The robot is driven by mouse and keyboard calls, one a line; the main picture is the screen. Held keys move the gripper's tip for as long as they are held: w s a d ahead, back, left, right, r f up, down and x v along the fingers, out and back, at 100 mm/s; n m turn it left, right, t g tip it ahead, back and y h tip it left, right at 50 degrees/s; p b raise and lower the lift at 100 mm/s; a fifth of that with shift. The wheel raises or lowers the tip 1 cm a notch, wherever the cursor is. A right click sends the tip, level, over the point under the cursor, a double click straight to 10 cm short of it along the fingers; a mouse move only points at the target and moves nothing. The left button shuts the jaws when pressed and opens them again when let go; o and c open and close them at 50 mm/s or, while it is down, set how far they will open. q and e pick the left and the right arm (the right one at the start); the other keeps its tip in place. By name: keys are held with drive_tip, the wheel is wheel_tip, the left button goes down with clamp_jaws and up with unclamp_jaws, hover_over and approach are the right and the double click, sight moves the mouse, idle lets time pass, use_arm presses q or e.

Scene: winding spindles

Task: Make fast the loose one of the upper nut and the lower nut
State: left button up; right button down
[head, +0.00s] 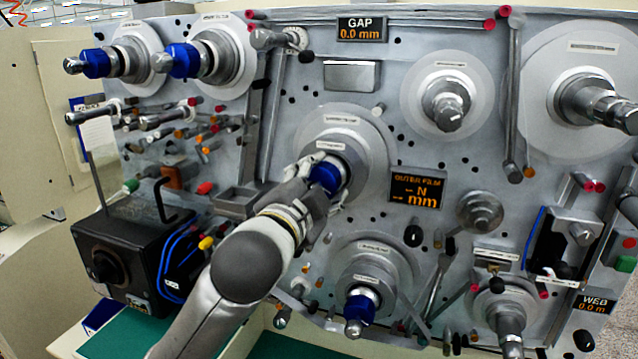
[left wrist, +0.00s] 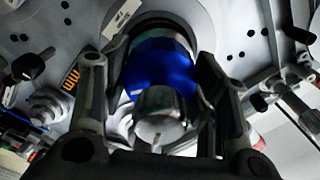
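The upper nut (head: 325,176) is a blue collar on the middle spindle of the panel. My left gripper (head: 328,182) reaches up to it from below left, with its fingers around it. In the left wrist view the upper nut (left wrist: 160,70) sits between the two spread fingers of my left gripper (left wrist: 155,75), with a gap visible at the left finger. Whether the right finger touches it I cannot tell. The lower nut (head: 360,308) is a blue collar on the spindle below, with no gripper at it. My right gripper is not in view.
Two more spindles with blue collars (head: 97,63) stick out at the upper left. A black box (head: 125,255) stands at the lower left. Bare spindles (head: 447,98) stick out at the right. A display (head: 417,188) is right of the upper nut.

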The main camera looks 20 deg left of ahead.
use_arm(q)
drive_tip(key=o, duration=0.3)
idle(0.4)
